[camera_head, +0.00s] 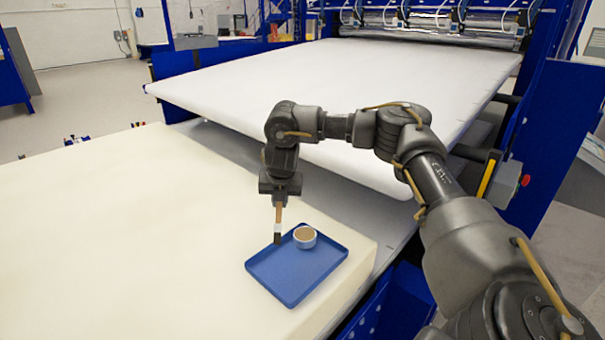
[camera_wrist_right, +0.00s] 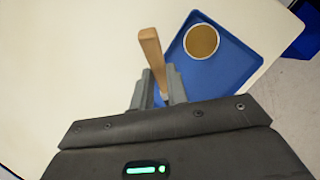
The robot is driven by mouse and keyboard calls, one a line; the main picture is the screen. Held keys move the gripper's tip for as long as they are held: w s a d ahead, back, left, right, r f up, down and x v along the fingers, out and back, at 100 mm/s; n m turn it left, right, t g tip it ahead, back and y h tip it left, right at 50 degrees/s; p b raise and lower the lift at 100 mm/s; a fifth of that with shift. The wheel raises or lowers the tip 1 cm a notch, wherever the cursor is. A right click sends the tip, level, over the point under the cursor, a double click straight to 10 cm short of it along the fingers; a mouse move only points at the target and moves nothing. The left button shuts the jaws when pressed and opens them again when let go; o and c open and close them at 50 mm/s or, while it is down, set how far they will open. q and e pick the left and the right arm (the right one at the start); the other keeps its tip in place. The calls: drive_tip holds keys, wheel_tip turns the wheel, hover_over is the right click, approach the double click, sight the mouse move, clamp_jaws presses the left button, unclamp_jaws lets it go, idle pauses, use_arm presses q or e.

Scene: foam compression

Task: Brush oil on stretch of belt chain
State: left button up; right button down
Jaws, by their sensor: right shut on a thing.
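My right gripper (camera_head: 280,198) is shut on a brush (camera_head: 279,213) with a wooden handle, a pale ferrule and dark bristles. The brush hangs bristles down over the left edge of a blue tray (camera_head: 295,277); whether it touches the tray is unclear. The wooden handle (camera_wrist_right: 152,60) sits between the two fingers (camera_wrist_right: 157,92) in the right wrist view. A small pale cup (camera_head: 305,244) with brown liquid stands in the tray, right of the brush. In the wrist view the liquid (camera_wrist_right: 201,41) shows from above. I cannot make out a belt chain. My left gripper is out of view.
The tray lies on a large cream foam block (camera_head: 130,225) near its right corner. Behind it is a wide white slab (camera_head: 350,85) on a blue-framed machine (camera_head: 545,100). A yellow strip (camera_head: 487,178) and red button (camera_head: 525,180) are at right, beyond my arm.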

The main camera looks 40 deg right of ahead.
drive_tip(key=w+d+r+n+t+y+p, duration=0.1)
drive_tip(key=d+n+t, duration=0.1)
drive_tip(key=d, duration=0.3)
drive_tip(key=d+r+n+t+p, duration=0.1)
drive_tip(key=d+r+n, duration=0.15)
drive_tip(key=d, duration=0.25)
wheel_tip(320, 180, down, 7)
drive_tip(key=b, duration=0.5)
drive_tip(key=shift+w+b, duration=0.25)
drive_tip(key=shift+b, duration=0.15)
drive_tip(key=shift+f, duration=0.35)
idle(0.5)
drive_tip(key=shift+f, duration=0.1)
idle(1.2)
wheel_tip(320, 180, up, 7)
drive_tip(key=p, duration=0.6)
idle(0.9)
